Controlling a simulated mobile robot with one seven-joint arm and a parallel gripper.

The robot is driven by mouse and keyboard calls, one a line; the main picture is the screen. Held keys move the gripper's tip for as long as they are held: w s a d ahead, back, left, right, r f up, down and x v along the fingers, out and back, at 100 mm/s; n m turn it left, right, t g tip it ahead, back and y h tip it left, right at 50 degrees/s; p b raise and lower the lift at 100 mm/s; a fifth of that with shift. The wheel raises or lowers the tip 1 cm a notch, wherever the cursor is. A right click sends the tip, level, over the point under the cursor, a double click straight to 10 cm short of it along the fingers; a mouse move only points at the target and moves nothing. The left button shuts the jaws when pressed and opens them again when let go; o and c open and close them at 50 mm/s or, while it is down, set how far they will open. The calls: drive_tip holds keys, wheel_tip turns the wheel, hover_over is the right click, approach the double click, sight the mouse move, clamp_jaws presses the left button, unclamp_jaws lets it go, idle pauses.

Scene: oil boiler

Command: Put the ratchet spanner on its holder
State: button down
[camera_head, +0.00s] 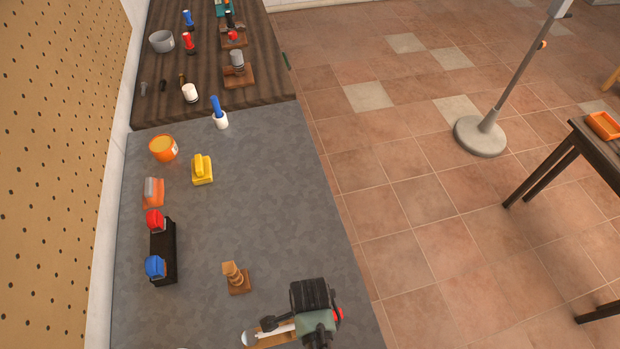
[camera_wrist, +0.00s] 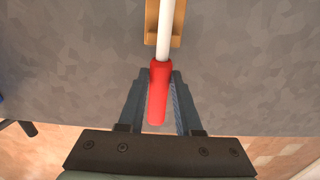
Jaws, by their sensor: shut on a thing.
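The ratchet spanner has a red handle (camera_wrist: 160,90) and a pale shaft; its pale head (camera_head: 249,338) shows at the bottom edge of the head view. My gripper (camera_wrist: 161,76) is shut on the red handle, one finger on each side. The shaft runs forward over a light wooden holder (camera_wrist: 151,22), in line with it. The holder also shows under the shaft in the head view (camera_head: 272,342), partly cut off. I cannot tell whether the shaft touches the holder or hangs just above it.
A small wooden stand (camera_head: 238,280) is just beyond the holder on the grey worktop (camera_head: 262,190). A black block (camera_head: 163,255) with red and blue pieces stands at left. A yellow object (camera_head: 202,170) and orange tub (camera_head: 163,149) are farther back. The worktop's right side is clear.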

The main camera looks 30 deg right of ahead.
drive_tip(key=shift+f+b, duration=0.45)
drive_tip(key=shift+f, duration=0.2)
drive_tip(key=c, duration=0.5)
unclamp_jaws()
wheel_tip(320, 180, up, 13)
drive_tip(key=shift+r+b, duration=0.1)
drive_tip(key=shift+b, duration=0.65)
